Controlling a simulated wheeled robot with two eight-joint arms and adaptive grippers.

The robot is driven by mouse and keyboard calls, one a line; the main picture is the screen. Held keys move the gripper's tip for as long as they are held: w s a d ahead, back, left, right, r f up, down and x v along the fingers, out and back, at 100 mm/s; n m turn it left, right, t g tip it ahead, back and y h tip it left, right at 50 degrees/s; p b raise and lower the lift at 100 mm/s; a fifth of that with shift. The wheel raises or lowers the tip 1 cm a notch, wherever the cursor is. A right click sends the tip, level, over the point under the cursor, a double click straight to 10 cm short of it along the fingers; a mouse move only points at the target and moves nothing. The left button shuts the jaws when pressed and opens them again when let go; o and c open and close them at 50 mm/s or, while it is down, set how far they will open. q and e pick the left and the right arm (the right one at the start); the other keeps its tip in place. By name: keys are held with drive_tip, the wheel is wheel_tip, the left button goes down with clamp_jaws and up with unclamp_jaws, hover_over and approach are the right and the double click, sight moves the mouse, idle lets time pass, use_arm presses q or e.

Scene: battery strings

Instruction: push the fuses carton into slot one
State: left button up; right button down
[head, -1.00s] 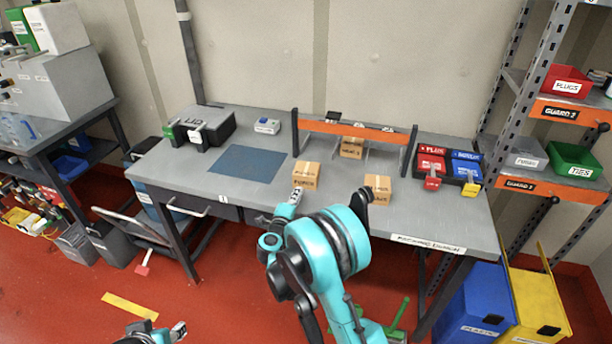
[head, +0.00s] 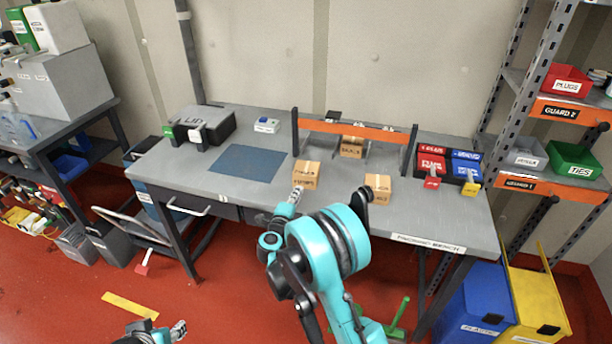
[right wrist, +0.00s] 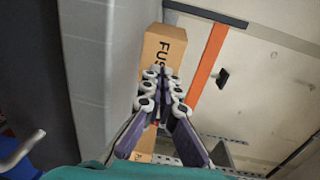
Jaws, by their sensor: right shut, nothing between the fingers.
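In the right wrist view the carton (right wrist: 160,50) shows the letters "FUS" behind my fingertips. My right gripper (head: 296,194) is shut and empty, close in front of the carton; I cannot tell whether it touches. It also shows in the right wrist view (right wrist: 160,76). The slots lie under the orange bar (head: 352,131), with thin dividers; I cannot read a slot number. My left gripper (head: 178,328) is low over the floor, too small to judge.
Another carton (head: 378,188) stands to the right, and a third (head: 351,147) sits under the bar.

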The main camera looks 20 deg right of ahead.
sight(308, 171)
drive_tip(key=shift+w, duration=0.15)
drive_tip(key=shift+r+b+x, duration=0.35)
drive_tip(key=shift+r+x, duration=0.1)
drive_tip(key=shift+x, duration=3.9)
drive_tip(key=shift+r+b+x, duration=0.4)
drive_tip(key=shift+r+x, duration=0.1)
drive_tip(key=shift+x, duration=3.8)
drive_tip(key=shift+r+b+x, duration=0.35)
drive_tip(key=shift+r+x, duration=0.1)
drive_tip(key=shift+x, duration=3.9)
drive_tip(key=shift+f+b+v, duration=0.2)
drive_tip(key=shift+f+v, duration=0.05)
drive_tip(key=shift+v, duration=2.05)
drive_tip(key=shift+f+b+v, duration=0.25)
drive_tip(key=shift+v, duration=2.05)
drive_tip(key=shift+f+b+v, duration=0.2)
drive_tip(key=shift+f+v, duration=0.05)
drive_tip(key=shift+v, duration=2.05)
